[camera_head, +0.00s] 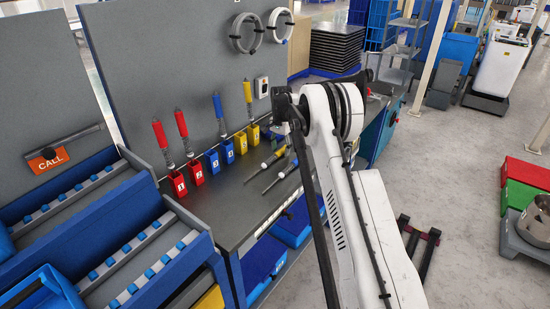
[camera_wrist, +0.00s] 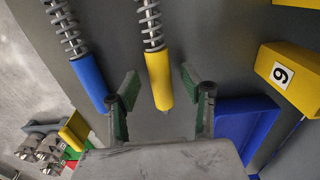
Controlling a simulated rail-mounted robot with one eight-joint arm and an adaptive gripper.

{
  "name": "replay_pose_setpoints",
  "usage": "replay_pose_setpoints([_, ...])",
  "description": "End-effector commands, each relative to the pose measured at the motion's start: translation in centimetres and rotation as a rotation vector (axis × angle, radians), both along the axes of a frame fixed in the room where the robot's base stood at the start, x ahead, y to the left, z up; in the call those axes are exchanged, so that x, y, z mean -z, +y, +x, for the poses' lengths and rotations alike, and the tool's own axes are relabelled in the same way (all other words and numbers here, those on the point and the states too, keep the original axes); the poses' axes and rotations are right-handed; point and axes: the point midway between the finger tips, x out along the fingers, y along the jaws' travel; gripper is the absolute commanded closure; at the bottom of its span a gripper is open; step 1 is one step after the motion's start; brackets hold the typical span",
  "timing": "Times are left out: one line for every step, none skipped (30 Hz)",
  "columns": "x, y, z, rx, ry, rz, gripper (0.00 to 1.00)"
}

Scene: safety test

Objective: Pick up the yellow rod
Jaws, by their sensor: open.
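The yellow rod (camera_wrist: 158,82) has a smooth yellow handle and a grey coil spring. In the wrist view it lies between the two fingertips of my gripper (camera_wrist: 160,78), with a visible gap on each side. My gripper is open and holds nothing. Whether the rod is level with the fingertips in depth I cannot tell. A blue rod (camera_wrist: 88,82) of the same kind is just outside the left finger. In the head view a yellow rod (camera_head: 247,92) stands upright against the grey panel, right of the blue rod (camera_head: 219,105). My fingers are not clear there.
Red bins (camera_head: 178,183) and blue and yellow bins line the panel's foot. Two red rods (camera_head: 159,134) stand left. Two tools (camera_head: 280,152) lie on the dark bench (camera_head: 232,200). A yellow bin (camera_wrist: 287,78) and a blue bin (camera_wrist: 240,122) are right of my fingers.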

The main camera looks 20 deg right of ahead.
Motion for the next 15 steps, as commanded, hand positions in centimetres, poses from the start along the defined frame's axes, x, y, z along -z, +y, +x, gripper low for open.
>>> replay_pose_setpoints([0.6,0.02,0.01,0.0,0.0,0.0,0.57])
replay_pose_setpoints([0.81,0.02,0.0,0.0,0.0,0.0,0.57])
replay_pose_setpoints([0.97,0.02,0.0,0.0,0.0,0.0,0.57])
replay_pose_setpoints([1.02,0.03,-0.01,0.0,0.0,0.0,0.57])
replay_pose_setpoints([1.03,0.03,-0.01,0.0,0.0,0.0,0.57])
replay_pose_setpoints([1.02,0.03,-0.01,0.0,0.0,0.0,0.57])
replay_pose_setpoints([1.01,0.03,-0.01,0.0,0.0,0.0,0.57])
replay_pose_setpoints([1.01,0.03,-0.01,0.0,0.0,0.0,0.57])
replay_pose_setpoints([1.01,0.03,-0.01,0.0,0.0,0.0,0.57])
replay_pose_setpoints([1.01,0.03,-0.01,0.0,0.0,0.0,0.61])
replay_pose_setpoints([1.01,0.03,-0.01,0.0,0.0,0.0,0.65])
replay_pose_setpoints([1.0,0.03,-0.01,0.0,0.0,0.0,0.71])
replay_pose_setpoints([1.0,0.03,-0.01,0.0,0.0,0.0,0.75])
replay_pose_setpoints([1.0,0.04,0.0,0.0,0.0,0.0,0.79])
replay_pose_setpoints([1.0,0.03,-0.01,0.0,0.0,0.0,0.84])
